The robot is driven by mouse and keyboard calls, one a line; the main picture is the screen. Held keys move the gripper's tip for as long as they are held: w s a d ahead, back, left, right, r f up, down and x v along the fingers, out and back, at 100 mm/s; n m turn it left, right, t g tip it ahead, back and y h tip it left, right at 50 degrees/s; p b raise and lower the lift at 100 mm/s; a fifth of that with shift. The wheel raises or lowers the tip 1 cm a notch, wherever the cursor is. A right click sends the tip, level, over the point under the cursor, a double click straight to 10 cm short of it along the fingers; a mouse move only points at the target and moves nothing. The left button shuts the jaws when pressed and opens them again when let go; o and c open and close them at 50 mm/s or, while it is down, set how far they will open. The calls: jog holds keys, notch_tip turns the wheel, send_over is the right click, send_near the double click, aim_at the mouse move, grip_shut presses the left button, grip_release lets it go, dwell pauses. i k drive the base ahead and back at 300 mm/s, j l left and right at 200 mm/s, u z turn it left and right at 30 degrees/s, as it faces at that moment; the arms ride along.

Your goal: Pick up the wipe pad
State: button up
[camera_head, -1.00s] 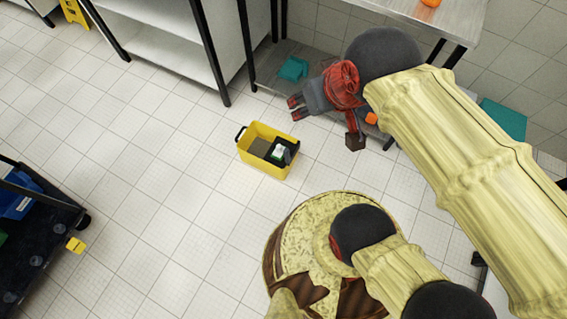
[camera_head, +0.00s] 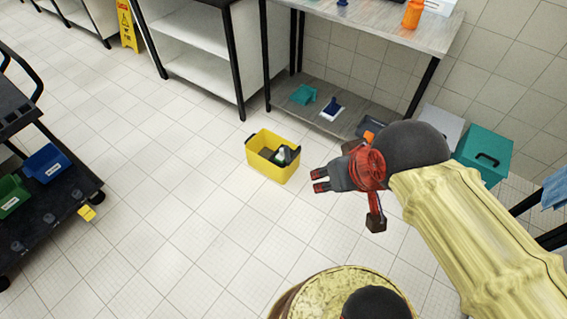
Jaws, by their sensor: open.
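No object is clearly identifiable as the wipe pad at this size. A small white piece with a blue top (camera_head: 332,109) and a teal item (camera_head: 303,94) lie on the bench's lower shelf. A yellow tub (camera_head: 272,171) on the floor holds dark items and a small white-and-green one; its contents are partly hidden. My gripper (camera_head: 318,181) is open and empty, right of the tub in the picture, with its fingers pointing left. It touches nothing that I can see.
The grey bench (camera_head: 375,22) carries an orange bottle (camera_head: 412,14). A teal box (camera_head: 483,156) stands right of it. A black cart (camera_head: 50,215) with blue and green bins is at left. A yellow floor sign (camera_head: 127,27) stands behind.

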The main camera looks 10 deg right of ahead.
aim_at(279, 158)
jog(key=i+j+z, duration=0.1)
jog(key=z, duration=0.7)
jog(key=i+j+z, duration=0.25)
jog(key=j, duration=0.3)
jog(key=j+z, duration=0.25)
jog(key=j, duration=0.3)
jog(key=j+z, duration=0.3)
jog(key=j, duration=0.3)
jog(key=i+j, duration=0.1)
jog(key=j, duration=0.4)
